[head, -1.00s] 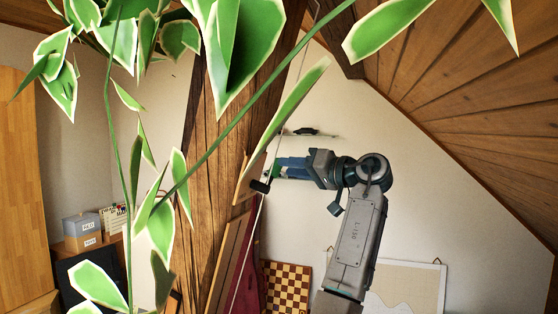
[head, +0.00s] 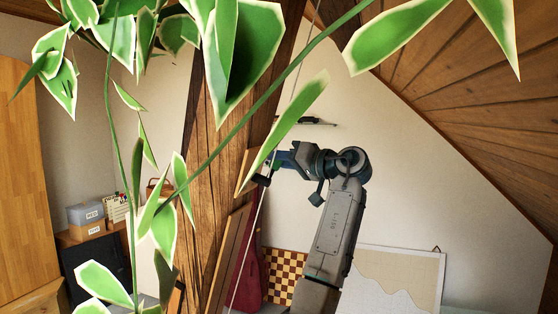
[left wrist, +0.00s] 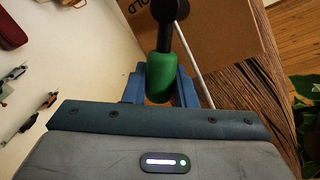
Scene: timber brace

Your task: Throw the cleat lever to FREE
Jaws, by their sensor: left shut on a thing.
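The cleat lever has a green grip (left wrist: 159,78) and a dark shaft with a round black knob or pivot (left wrist: 168,10) in the left wrist view. My left gripper (left wrist: 160,88) is shut on the green grip, with a blue finger on each side. In the head view my left gripper (head: 283,160) is at the timber post (head: 222,150), partly behind a leaf. A black part (head: 262,180) shows beside it; the green grip is hidden there. A brown board (left wrist: 215,35) behind the lever bears lettering ending in "OLD", partly cut off. My right gripper is out of view.
Variegated leaves (head: 240,60) hang in front of the post and block much of the head view. A thin pale cord (head: 252,225) runs down past the lever. A sloped wooden ceiling (head: 470,100) closes the right. A chessboard (head: 285,270) and a wall map (head: 400,280) are behind.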

